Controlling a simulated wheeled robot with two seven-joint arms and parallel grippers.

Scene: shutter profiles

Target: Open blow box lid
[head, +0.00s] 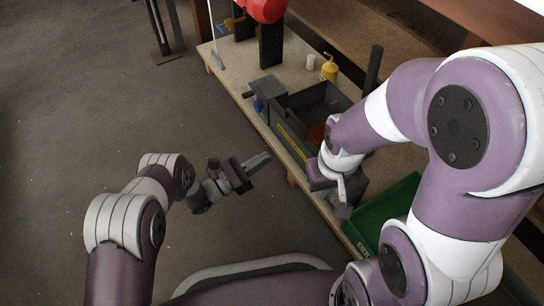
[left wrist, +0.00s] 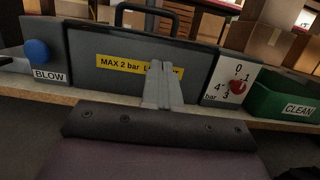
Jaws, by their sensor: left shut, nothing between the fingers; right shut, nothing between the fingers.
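The blow box (head: 275,120) is a dark grey box on the bench, with a yellow label on its front. In the head view I look into a dark recess with something reddish in it; I cannot tell whether a clear lid covers it. The left wrist view shows its front panel (left wrist: 105,45) and a black arched handle (left wrist: 150,8) at the top edge. My left gripper (head: 266,157) is shut and empty, apart from the front, its fingers (left wrist: 164,66) overlapping the label in the wrist view. My right gripper (head: 343,208) is shut and empty near the box's near end.
A blue button (left wrist: 37,51) marked BLOW sits left of the panel, a red dial (left wrist: 237,87) right of it. A green bin (head: 378,222) marked CLEAN is beside the box. A yellow can (head: 329,70) and white cup (head: 310,62) stand behind.

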